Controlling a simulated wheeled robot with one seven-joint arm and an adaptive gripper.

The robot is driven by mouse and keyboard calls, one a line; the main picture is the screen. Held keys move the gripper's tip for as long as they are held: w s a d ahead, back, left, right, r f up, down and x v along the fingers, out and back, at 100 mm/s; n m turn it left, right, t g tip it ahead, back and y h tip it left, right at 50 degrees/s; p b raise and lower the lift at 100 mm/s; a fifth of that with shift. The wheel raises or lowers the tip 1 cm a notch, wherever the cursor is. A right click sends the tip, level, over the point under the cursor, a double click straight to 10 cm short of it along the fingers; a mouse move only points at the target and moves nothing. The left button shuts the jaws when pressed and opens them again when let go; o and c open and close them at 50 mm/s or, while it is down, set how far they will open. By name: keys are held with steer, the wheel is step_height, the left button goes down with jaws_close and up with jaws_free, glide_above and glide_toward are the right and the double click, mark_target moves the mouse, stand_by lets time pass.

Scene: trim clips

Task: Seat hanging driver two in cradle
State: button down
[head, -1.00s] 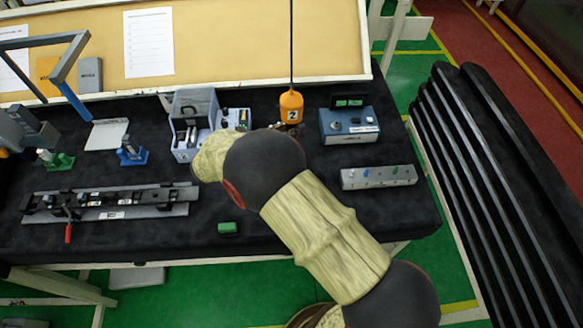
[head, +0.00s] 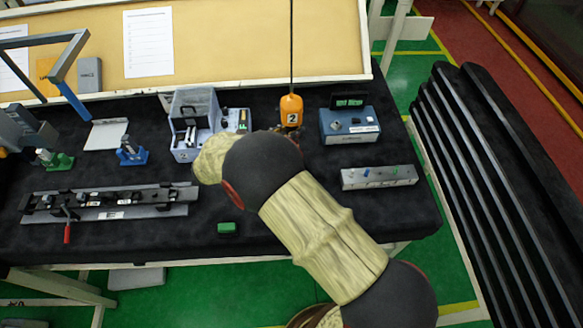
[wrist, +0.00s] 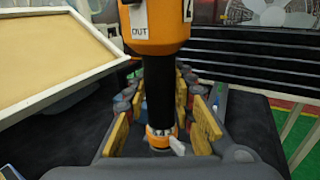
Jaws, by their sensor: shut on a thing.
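Hanging driver two (head: 291,112) is orange with a white "2" label and hangs upright on a dark cable above the back of the table. In the wrist view its orange body (wrist: 155,30) carries an "OUT" label, and its black lower shaft runs down between the yellow-padded fingers. My gripper (wrist: 162,118) is shut on the driver; in the head view my arm mostly hides it. A blue stand (head: 132,151) and a green stand (head: 55,160) are on the table to the left. I cannot tell which is the cradle.
An open grey case (head: 193,125) stands left of the driver, and a blue box with a screen (head: 348,127) right of it. A metal block (head: 379,177), a green block (head: 227,228) and a long black fixture (head: 110,203) lie nearer the front.

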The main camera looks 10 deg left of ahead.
steer(key=shift+f+b, duration=0.8)
steer(key=shift+f, duration=1.25)
stand_by(1.1)
steer(key=c, duration=1.4)
jaws_free()
steer(key=shift+o, duration=0.9)
steer(key=o, duration=0.7)
steer(key=shift+o, duration=0.4)
steer(key=r+p+v, duration=0.1)
steer(key=r+v, duration=0.1)
steer(key=v, duration=0.8)
